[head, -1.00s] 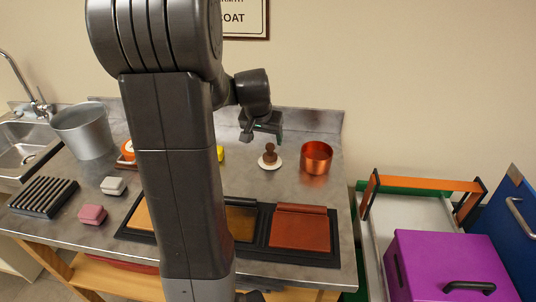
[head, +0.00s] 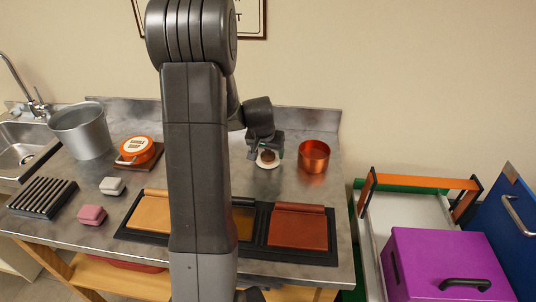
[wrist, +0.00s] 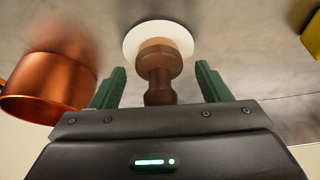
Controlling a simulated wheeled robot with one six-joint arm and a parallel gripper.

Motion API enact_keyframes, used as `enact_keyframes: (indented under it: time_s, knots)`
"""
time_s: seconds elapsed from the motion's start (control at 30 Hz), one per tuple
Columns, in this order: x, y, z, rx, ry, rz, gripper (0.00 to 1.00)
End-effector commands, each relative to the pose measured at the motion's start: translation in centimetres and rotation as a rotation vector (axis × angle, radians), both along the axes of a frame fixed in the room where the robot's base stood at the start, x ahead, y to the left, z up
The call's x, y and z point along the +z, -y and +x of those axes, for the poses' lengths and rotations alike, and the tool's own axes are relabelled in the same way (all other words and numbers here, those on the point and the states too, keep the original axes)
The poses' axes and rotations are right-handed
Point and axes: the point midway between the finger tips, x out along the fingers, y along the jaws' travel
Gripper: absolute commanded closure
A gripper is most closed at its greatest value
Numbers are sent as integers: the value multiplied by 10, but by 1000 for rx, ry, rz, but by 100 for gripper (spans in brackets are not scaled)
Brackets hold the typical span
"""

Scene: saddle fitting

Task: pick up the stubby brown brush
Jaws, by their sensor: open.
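The stubby brown brush (wrist: 160,72) stands on a round white dish (wrist: 176,30) in the wrist view. In the head view the brush (head: 268,157) shows only in part beneath my gripper, with the white dish (head: 267,165) under it. My gripper (wrist: 160,84) is open, with one green finger to each side of the brush's handle and a gap on both sides. In the head view my gripper (head: 266,150) is low over the dish.
A copper pot (head: 314,157) stands close to the right of the dish. Dark trays with a brown-red panel (head: 298,231) lie in front.

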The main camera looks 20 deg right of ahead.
Motion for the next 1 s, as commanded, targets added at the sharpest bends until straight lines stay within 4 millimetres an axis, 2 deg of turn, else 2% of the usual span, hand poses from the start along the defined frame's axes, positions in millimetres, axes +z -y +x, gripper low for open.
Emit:
enact_keyframes:
  time_s: [0.17, 0.4, 0.47, 0.67, 0.77, 1.0]
  knots:
    - [0, 0, 0, 0, 0, 0, 32]
    - [0, 0, 0, 0, 0, 0, 79]
    - [0, 0, 0, 0, 0, 0, 82]
    - [2, 0, 0, -1, 1, 0, 82]
    - [10, 0, 1, -2, 3, -1, 82]
    - [57, 1, 1, -1, 5, -3, 82]
